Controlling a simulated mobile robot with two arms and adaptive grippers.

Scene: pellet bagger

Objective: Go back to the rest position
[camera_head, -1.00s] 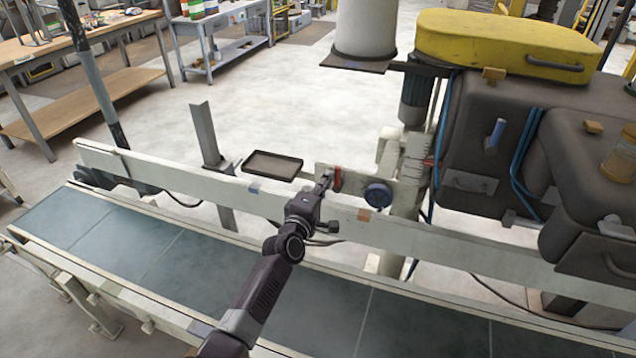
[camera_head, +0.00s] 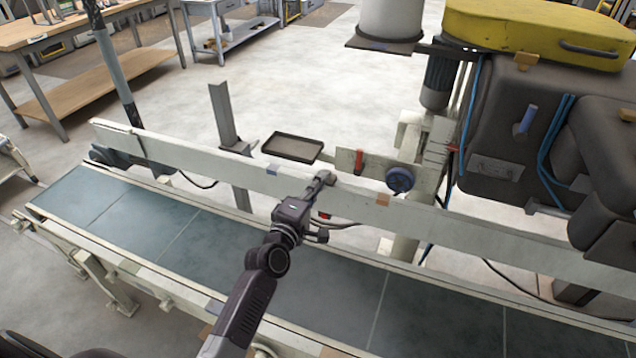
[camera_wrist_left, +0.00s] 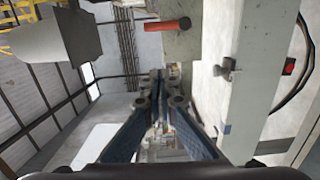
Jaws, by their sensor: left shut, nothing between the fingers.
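My left gripper (camera_head: 322,184) is in the middle of the head view, above the conveyor and close to the white side rail. In the left wrist view its two fingers (camera_wrist_left: 159,88) are together with nothing between them. A red handle (camera_head: 359,160) stands on the plate behind the rail, beyond the gripper and apart from it. It also shows at the top of the left wrist view (camera_wrist_left: 168,25). My right gripper is not in the head view.
The conveyor belt (camera_head: 215,250) runs under my left arm. The white side rail (camera_head: 450,222) crosses behind it. A dark tray (camera_head: 292,147) is beyond the rail. A dark machine with a yellow top (camera_head: 545,35) stands at the right.

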